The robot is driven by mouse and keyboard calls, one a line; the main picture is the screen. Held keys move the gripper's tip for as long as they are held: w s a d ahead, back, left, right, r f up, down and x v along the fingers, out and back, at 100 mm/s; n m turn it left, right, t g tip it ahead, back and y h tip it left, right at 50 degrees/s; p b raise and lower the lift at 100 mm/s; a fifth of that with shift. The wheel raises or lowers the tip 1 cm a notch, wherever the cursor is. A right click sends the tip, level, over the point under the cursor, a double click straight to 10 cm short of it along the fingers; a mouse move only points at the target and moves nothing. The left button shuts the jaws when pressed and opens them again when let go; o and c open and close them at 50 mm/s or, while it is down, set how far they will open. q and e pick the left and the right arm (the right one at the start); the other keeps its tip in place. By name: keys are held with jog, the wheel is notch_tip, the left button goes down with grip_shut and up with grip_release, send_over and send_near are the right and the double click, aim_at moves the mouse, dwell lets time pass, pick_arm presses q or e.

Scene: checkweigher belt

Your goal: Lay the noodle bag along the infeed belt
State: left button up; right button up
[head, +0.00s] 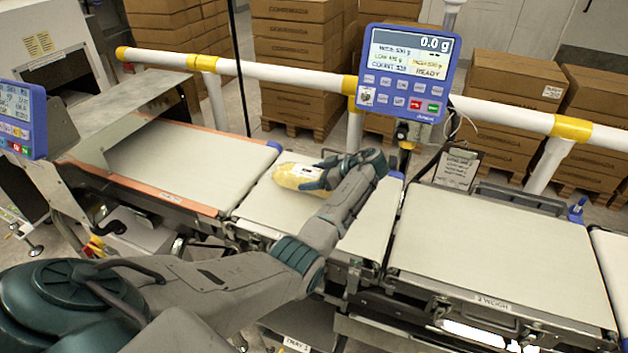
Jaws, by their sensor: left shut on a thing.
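The noodle bag (290,174) is a pale yellow pack with a white label, over the far left part of the short middle belt (368,224). The gripper and wrist hide part of the bag, and my forearm crosses the belt. My right gripper is not in view.
The weigh belt (500,260) on the right is empty. A left belt (180,165) with orange rails is bare. A blue display (408,72) reading 0.0 g stands behind. A white rail with yellow joints (572,129) runs along the back, before stacked cartons (297,50).

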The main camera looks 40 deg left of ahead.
pick_arm(q)
jog(key=shift+f+p, duration=0.3)
jog(key=shift+f, duration=0.75)
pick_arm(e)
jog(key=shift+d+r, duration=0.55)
pick_arm(q)
jog(key=o, duration=1.3)
jog(key=shift+s+d, duration=0.1)
jog(key=shift+w+d+r+b, duration=0.15)
jog(key=shift+w+d+b, duration=0.05)
jog(key=shift+d+b, duration=0.3)
jog(key=b+v, duration=0.4)
jog(key=v, duration=0.6)
jog(key=shift+d, duration=0.15)
jog(key=shift+d+r, duration=0.25)
jog(key=shift+r, duration=0.05)
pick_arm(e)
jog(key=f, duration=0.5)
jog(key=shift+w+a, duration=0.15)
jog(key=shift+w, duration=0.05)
